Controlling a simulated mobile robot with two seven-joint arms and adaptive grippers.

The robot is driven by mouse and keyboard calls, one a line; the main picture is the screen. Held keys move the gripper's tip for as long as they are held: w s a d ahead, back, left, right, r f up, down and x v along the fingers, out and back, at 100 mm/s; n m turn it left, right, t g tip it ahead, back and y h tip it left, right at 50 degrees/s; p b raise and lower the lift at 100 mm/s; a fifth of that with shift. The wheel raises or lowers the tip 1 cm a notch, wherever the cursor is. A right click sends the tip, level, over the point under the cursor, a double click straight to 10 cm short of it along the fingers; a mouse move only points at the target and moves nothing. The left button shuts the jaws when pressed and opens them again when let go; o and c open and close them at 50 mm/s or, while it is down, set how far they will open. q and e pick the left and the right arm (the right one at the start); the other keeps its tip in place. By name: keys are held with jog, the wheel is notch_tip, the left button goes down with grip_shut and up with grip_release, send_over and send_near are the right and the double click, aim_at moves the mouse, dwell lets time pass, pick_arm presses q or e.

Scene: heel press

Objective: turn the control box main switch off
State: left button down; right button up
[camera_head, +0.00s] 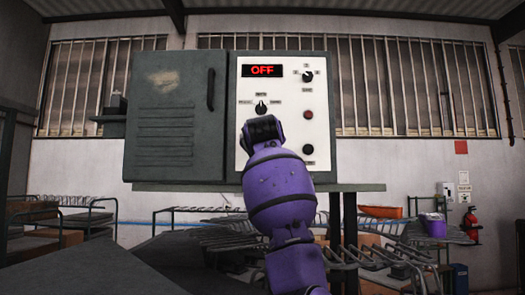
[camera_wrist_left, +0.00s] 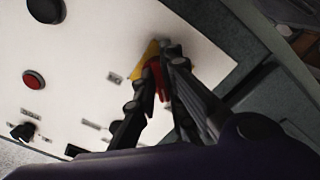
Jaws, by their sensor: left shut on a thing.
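The control box (camera_head: 225,175) stands in front of me in the head view. Its white panel carries a display (camera_head: 263,71) reading OFF in red. The main switch, a red handle on a yellow plate (camera_wrist_left: 144,60), shows in the left wrist view, partly hidden by the fingers. My left gripper (camera_wrist_left: 162,67) is shut on the red handle (camera_wrist_left: 157,78), with a finger on each side. In the head view my left gripper (camera_head: 262,130) is against the lower left of the panel and hides the switch. My right gripper is not in view.
The panel also has an upper knob (camera_head: 308,76), a selector knob (camera_head: 262,107), a red button (camera_head: 308,115) and a black button (camera_head: 308,149). A closed grey door (camera_head: 175,110) is at left. Metal racks (camera_head: 75,215) stand behind. A fire extinguisher (camera_head: 471,223) is at far right.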

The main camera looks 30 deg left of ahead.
pick_arm(q)
jog(key=shift+r, duration=0.1)
jog(key=c, duration=1.8)
grip_release()
jog(key=shift+s, duration=0.1)
jog(key=v, duration=1.2)
